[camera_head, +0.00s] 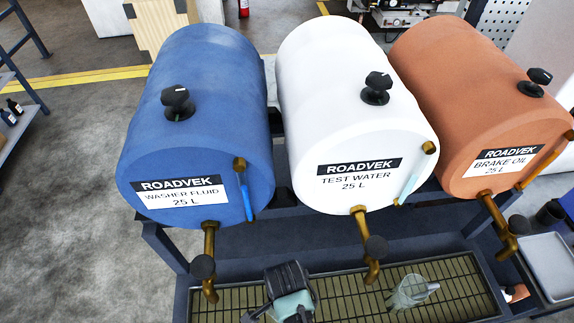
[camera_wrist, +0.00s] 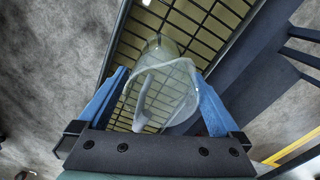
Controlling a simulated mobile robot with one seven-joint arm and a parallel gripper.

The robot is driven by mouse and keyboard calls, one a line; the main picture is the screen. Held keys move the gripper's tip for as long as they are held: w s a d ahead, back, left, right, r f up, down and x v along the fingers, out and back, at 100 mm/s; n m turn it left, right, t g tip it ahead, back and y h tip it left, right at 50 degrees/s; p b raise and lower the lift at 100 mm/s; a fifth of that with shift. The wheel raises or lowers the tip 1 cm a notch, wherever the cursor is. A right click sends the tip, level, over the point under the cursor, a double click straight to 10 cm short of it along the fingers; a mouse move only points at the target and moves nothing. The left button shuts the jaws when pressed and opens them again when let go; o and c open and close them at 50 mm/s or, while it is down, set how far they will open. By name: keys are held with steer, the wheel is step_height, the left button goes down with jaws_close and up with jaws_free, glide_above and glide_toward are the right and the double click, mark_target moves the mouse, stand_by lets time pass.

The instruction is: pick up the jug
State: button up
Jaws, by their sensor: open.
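The jug (camera_head: 408,293) is clear and see-through, and stands on the drip grate below the white tank, a little right of its tap. In the wrist view the jug (camera_wrist: 165,90) shows its open rim and handle, between the two blue fingers in the picture. My gripper (camera_wrist: 160,78) is open, with nothing held. In the head view my gripper (camera_head: 289,290) is over the grate, left of the jug and apart from it. How far the jug lies beyond the fingertips is hard to tell.
Blue (camera_head: 200,120), white (camera_head: 345,110) and orange (camera_head: 470,110) tanks stand in a row on the trolley. Brass taps (camera_head: 364,235) hang over the grate (camera_head: 345,292). A grey tray (camera_head: 550,265) is at the right. The floor at the left is clear.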

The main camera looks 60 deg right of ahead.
steer(key=shift+f, duration=1.15)
steer(key=shift+c, duration=0.3)
steer(key=c, duration=1.2)
